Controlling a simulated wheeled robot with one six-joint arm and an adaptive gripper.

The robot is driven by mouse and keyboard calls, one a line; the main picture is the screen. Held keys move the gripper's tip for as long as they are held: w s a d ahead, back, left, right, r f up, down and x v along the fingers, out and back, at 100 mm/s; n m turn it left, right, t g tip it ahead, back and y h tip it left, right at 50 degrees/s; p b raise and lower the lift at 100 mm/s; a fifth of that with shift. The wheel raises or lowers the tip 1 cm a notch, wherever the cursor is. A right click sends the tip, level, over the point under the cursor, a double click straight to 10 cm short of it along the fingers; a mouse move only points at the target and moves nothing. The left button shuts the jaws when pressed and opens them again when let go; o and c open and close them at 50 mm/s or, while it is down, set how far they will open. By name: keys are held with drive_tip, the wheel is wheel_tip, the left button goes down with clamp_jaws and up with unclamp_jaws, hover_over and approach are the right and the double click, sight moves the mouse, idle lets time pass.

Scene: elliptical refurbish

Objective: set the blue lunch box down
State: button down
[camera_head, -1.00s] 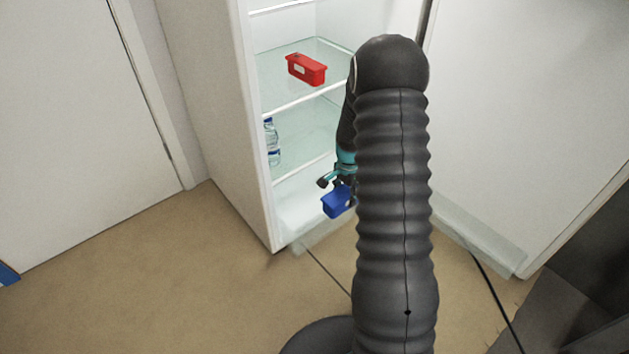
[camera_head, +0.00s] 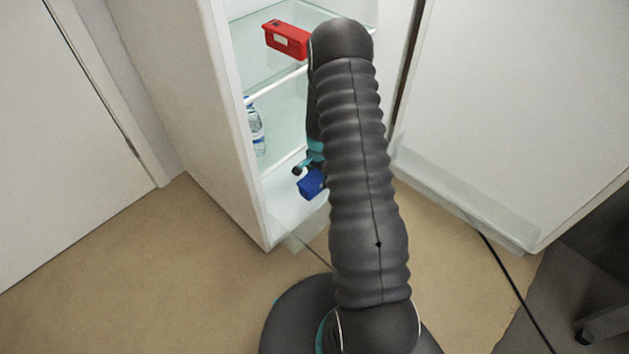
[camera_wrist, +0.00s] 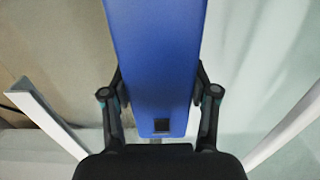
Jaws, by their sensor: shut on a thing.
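The blue lunch box (camera_head: 311,184) is at the lower opening of the white fridge, in front of or over its bottom level; I cannot tell whether it touches a surface. My gripper (camera_head: 303,169) is partly hidden behind my arm in the head view. In the wrist view the blue lunch box (camera_wrist: 154,62) lies between the two black fingers of my gripper (camera_wrist: 158,92), which are shut on its sides.
The white fridge (camera_head: 190,90) stands open, its door (camera_head: 510,110) to the right. A red box (camera_head: 287,41) sits on an upper shelf and a water bottle (camera_head: 257,130) on a lower one. A black cable (camera_head: 512,285) lies on the floor at right.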

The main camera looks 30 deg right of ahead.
drive_tip(key=shift+f, duration=4.4)
drive_tip(key=shift+f, duration=0.15)
drive_tip(key=shift+c, duration=1.5)
unclamp_jaws()
drive_tip(key=shift+b, duration=0.3)
